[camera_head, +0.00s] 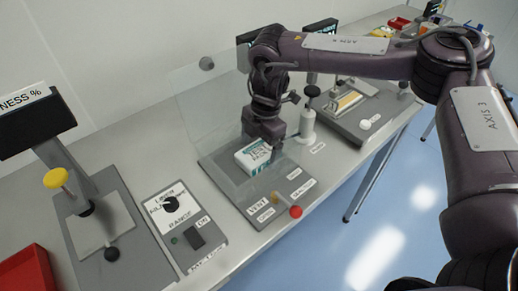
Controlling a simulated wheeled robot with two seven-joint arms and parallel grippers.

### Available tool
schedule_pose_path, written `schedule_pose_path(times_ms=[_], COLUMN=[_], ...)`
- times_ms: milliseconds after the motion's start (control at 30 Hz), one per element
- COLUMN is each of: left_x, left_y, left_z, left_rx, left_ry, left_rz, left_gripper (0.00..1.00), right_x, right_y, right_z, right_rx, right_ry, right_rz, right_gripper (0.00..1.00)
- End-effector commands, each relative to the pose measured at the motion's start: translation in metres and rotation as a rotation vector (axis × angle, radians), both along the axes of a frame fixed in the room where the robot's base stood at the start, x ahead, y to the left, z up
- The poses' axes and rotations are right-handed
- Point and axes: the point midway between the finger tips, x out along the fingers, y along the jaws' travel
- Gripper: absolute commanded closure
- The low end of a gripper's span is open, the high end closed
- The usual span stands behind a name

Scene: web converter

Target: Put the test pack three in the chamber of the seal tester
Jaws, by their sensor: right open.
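A white and green pack (253,156) with partly covered "TEST" lettering lies on the grey base of the seal tester (234,194); I cannot read its number. The tester's clear lid (205,105) stands raised, leaning back toward the wall. My right gripper (268,142) is open, pointing down at the pack's far right part and hiding some of it. I cannot tell whether its fingers touch the pack. My left gripper is out of view.
The tester's front has labels and a red button (296,211). A grey control box (183,225) and a yellow-knobbed device (98,220) stand to the left, near a red bin (28,272).

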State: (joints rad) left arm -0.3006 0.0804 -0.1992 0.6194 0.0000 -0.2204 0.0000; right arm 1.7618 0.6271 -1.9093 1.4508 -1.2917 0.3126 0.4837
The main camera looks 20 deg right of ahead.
Motion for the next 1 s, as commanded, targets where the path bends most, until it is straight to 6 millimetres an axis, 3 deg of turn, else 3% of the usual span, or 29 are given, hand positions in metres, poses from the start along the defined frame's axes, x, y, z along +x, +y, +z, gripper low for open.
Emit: schedule_pose_path(times_ms=[267,500,667,1000], left_x=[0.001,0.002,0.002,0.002], left_y=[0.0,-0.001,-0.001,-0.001], left_z=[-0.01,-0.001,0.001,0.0], left_rx=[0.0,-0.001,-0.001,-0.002], left_ry=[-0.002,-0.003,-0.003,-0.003], left_rz=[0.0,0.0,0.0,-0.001], left_gripper=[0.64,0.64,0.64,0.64], right_x=[0.004,0.006,0.006,0.006], right_y=[-0.007,-0.014,-0.015,-0.016], right_z=[0.056,0.101,0.111,0.111], right_rx=[0.004,0.0,0.002,0.001], right_ry=[-0.005,-0.004,-0.002,-0.001], right_rz=[-0.001,0.0,0.001,0.001], right_gripper=[0.1,0.1,0.1,0.1])
